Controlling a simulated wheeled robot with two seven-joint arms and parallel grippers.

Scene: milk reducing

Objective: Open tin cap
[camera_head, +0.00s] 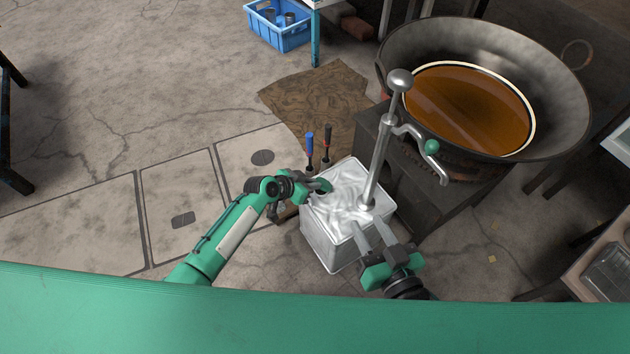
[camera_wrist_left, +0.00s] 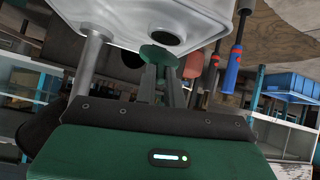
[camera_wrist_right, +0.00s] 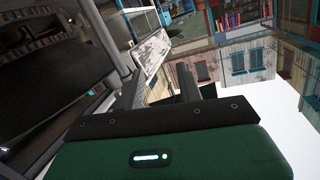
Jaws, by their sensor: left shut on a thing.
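The silver metal tin (camera_head: 324,248) stands on the floor in the middle of the head view. Its pale top also shows in the left wrist view (camera_wrist_left: 195,17), with a round opening (camera_wrist_left: 166,37) in it. My left gripper (camera_head: 318,186) is over the tin's far left edge, shut on a round green cap (camera_wrist_left: 161,56). The cap overlaps the opening's edge in the left wrist view; I cannot tell whether they touch. My right gripper (camera_head: 374,234) is open and empty at the tin's near right side; its fingers also show apart in the right wrist view (camera_wrist_right: 160,86).
A metal hand pump (camera_head: 379,165) with a green-knobbed handle rises upright at the tin's right side. A large pan (camera_head: 558,85) of brown liquid sits on a dark stove behind right.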

